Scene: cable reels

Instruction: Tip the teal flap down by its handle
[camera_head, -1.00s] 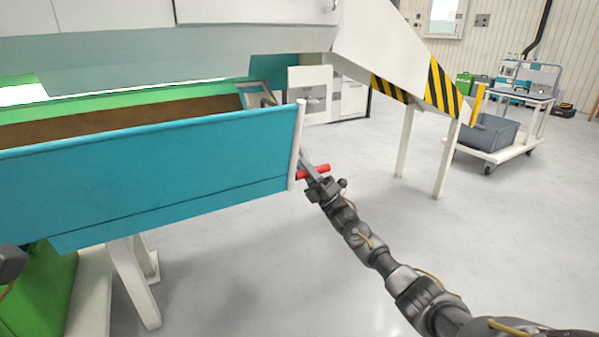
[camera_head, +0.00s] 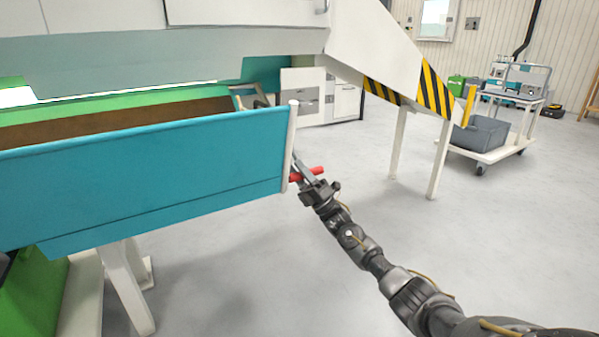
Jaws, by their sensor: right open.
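The teal flap (camera_head: 150,185) stands nearly upright across the left of the head view, as the front wall of a long bin. A white post (camera_head: 292,140) forms its right end. The red handle (camera_head: 314,171) sticks out to the right of this post, low down. My right gripper (camera_head: 302,168) is open at the handle, with its fingers overlapping it in the picture. I cannot tell whether the handle lies between the fingers or is touched. My left gripper is not in view.
The bin has a brown inside (camera_head: 120,119) and a green back rim (camera_head: 110,104). A white machine body (camera_head: 240,45) hangs above it, with a striped leg frame (camera_head: 433,90) at right. A white trolley (camera_head: 490,150) stands farther back.

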